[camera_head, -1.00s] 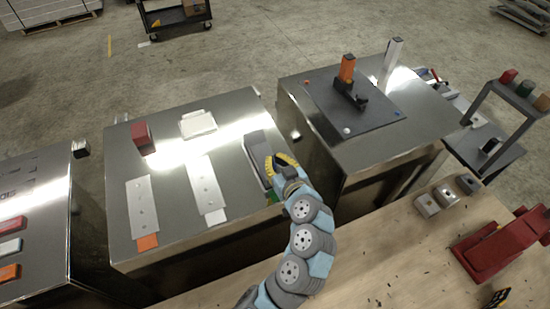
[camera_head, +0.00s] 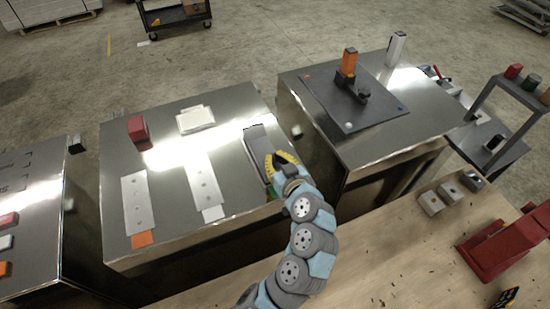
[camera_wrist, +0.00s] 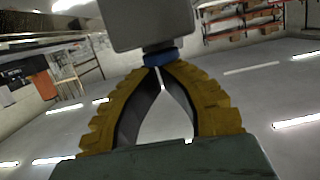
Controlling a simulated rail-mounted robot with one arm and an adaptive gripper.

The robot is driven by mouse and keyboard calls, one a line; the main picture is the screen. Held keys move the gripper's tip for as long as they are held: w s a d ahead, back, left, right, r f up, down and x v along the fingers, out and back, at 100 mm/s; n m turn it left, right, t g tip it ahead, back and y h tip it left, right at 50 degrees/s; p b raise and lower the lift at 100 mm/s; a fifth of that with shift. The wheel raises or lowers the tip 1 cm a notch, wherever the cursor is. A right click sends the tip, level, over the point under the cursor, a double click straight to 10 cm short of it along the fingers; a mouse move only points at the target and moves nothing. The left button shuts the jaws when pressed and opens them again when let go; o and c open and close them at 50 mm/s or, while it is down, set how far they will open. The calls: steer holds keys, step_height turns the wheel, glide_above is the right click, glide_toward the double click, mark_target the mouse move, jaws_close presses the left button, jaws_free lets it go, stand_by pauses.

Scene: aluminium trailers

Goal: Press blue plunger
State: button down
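In the wrist view, a blue round piece (camera_wrist: 160,57), which looks like the blue plunger, sits against a grey block (camera_wrist: 146,22). My gripper (camera_wrist: 159,69) has yellow ribbed fingers whose tips come together right at the blue piece. They look shut, with nothing between them; whether they touch the blue piece I cannot tell. In the head view my gripper (camera_head: 279,160) is at the right edge of the middle metal table, beside a long grey block (camera_head: 258,143). The blue piece is not visible there.
The middle table (camera_head: 170,170) also holds a red block (camera_head: 138,129) and light plates with orange (camera_head: 143,239) and white (camera_head: 213,213) ends. The right table carries a dark plate (camera_head: 365,112) with an upright orange-topped lever (camera_head: 349,62). A wooden bench (camera_head: 390,250) lies in front.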

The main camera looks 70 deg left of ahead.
mark_target(275, 162)
steer(key=shift+r, duration=0.55)
step_height(275, 162, up, 3)
steer(key=shift+p, duration=0.4)
steer(key=b+v, duration=0.2)
steer(key=v, duration=0.8)
steer(key=shift+b, duration=0.35)
